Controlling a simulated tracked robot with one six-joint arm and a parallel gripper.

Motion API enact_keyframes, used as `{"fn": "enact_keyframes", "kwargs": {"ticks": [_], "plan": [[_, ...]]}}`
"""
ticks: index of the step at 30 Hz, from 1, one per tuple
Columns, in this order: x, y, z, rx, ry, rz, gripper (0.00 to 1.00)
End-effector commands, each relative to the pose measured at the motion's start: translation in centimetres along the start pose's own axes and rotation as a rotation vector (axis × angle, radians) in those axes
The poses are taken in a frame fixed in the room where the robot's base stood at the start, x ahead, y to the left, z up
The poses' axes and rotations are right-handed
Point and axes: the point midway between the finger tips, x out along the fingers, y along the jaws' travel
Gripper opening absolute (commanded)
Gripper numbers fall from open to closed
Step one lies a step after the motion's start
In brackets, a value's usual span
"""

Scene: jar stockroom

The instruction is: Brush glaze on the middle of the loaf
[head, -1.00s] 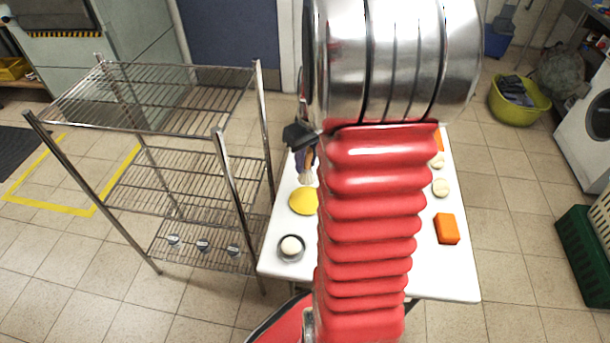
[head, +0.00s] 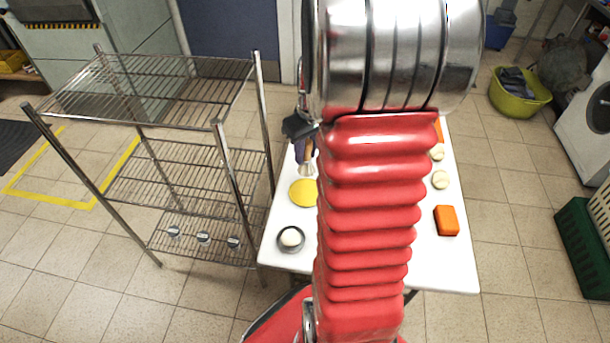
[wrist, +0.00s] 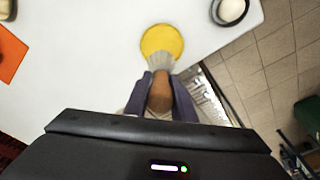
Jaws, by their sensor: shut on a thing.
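My gripper (wrist: 160,94) is shut on a brush, with a finger on each side of its brown handle (wrist: 159,92). The pale bristles (wrist: 160,62) point toward a flat yellow disc (wrist: 161,40) on the white table and overlap its edge in the wrist view; I cannot tell whether they touch it. In the head view the bristles (head: 306,169) show just behind the yellow disc (head: 303,193), left of my arm. I cannot make out a loaf for certain; my arm hides the table's middle. A tan item (wrist: 10,24) beside an orange patch (wrist: 10,58) is cut off at the wrist view's left edge.
On the white table (head: 430,272) stand a dark bowl with a white ball (head: 291,238), an orange block (head: 446,220) and pale round pieces (head: 440,180). A wire rack (head: 190,160) stands close to the left.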

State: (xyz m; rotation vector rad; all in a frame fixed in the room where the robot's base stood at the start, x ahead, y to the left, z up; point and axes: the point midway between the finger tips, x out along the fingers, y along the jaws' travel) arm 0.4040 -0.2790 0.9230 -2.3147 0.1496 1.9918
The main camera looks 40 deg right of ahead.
Motion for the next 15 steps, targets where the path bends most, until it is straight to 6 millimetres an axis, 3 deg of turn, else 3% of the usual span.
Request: {"fn": "enact_keyframes", "kwargs": {"ticks": [9,15], "plan": [[2.9,0.0,0.6,-0.001,-0.002,0.000,0.01],[3.1,0.0,0.5,-0.001,0.001,0.002,0.01]]}}
